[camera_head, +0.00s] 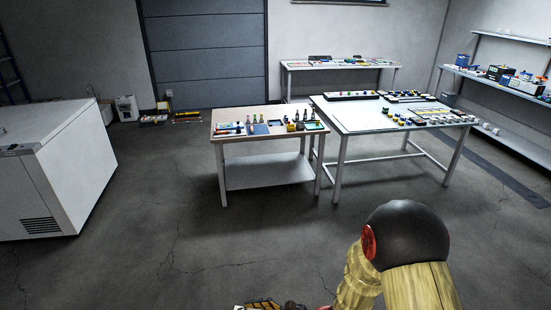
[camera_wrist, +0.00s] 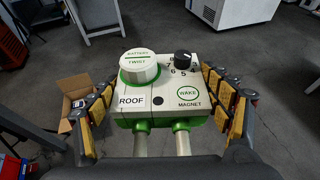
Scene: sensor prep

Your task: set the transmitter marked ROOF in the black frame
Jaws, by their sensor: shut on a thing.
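The transmitter marked ROOF (camera_wrist: 158,85) fills the middle of the wrist view. It is a white and green box with a round white cap reading BATTERY TWIST, a black dial, a WAKE MAGNET mark and two pale rods below. My gripper (camera_wrist: 165,95) is shut on it, yellow-padded fingers at its left and right sides. In the head view only a bit of my gripper (camera_head: 268,305) shows at the bottom edge; the transmitter cannot be made out there. A small dark-edged frame (camera_head: 325,126) lies at the right end of the small wooden-topped table; I cannot tell whether it is the black frame.
The small table (camera_head: 230,138) holds bottles and small parts. A larger table (camera_head: 345,118) with rows of parts adjoins it. A white chest freezer (camera_head: 75,170) stands left, shelves (camera_head: 510,90) right. A cardboard box (camera_wrist: 75,100) shows in the wrist view. The floor before the tables is clear.

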